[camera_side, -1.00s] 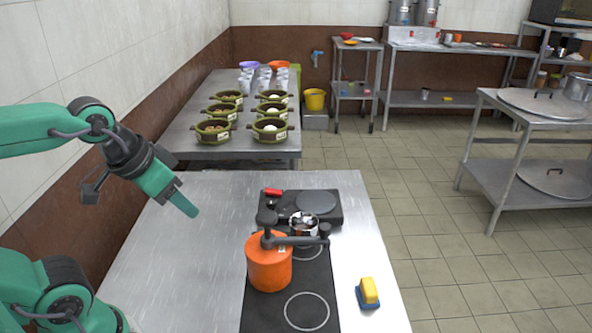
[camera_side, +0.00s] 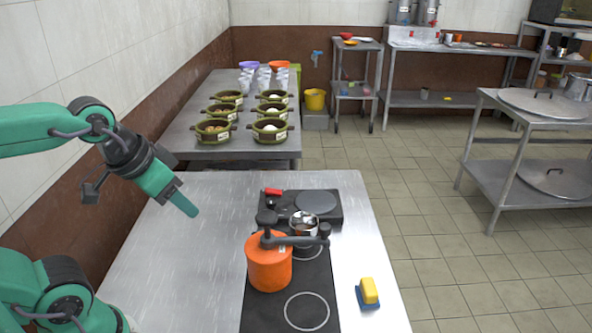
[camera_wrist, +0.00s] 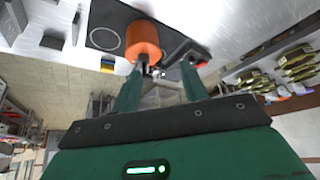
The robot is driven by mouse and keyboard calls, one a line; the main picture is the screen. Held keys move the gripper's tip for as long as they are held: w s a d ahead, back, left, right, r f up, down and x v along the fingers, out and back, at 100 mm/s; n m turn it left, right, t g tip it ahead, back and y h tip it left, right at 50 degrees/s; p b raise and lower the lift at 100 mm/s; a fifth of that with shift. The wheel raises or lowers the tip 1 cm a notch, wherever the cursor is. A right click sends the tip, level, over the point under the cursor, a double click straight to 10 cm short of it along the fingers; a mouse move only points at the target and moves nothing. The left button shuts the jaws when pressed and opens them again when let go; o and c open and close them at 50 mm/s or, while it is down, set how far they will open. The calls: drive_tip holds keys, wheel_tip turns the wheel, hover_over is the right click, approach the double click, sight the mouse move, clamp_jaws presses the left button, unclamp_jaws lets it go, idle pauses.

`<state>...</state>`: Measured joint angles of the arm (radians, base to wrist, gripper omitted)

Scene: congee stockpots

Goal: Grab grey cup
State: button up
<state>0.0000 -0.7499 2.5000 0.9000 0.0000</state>
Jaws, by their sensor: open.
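The grey metal cup (camera_side: 304,226) stands behind the orange pot (camera_side: 268,268) on the worktable, partly hidden by the pot's dark handle. In the wrist view, small shiny metal (camera_wrist: 155,72) shows between my fingers, beside the orange pot (camera_wrist: 145,40); I cannot clearly make out the cup there. My gripper (camera_side: 184,204) is up and left of the cup, well apart from it, above the left part of the table. Its two fingers are spread and empty in the wrist view (camera_wrist: 165,70).
A black hotplate (camera_side: 317,203) with a red item on it lies behind the cup. A yellow and blue sponge (camera_side: 367,293) lies at the right edge. The table's left side (camera_side: 190,270) is clear. Green pots stand on the far table (camera_side: 195,155).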

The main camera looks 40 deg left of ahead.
drive_tip(key=o, duration=1)
drive_tip(key=shift+c, duration=0.2)
drive_tip(key=n+g, duration=0.6)
drive_tip(key=n, duration=0.8)
hover_over(304, 213)
drive_tip(key=s+d, duration=0.2)
drive_tip(key=d, duration=0.1)
wheel_tip(304, 213, down, 14)
drive_tip(key=shift+s+a+r, duration=0.2)
drive_tip(key=shift+a+r, duration=0.05)
drive_tip(key=shift+f, duration=0.1)
drive_tip(key=shift+f, duration=1.2)
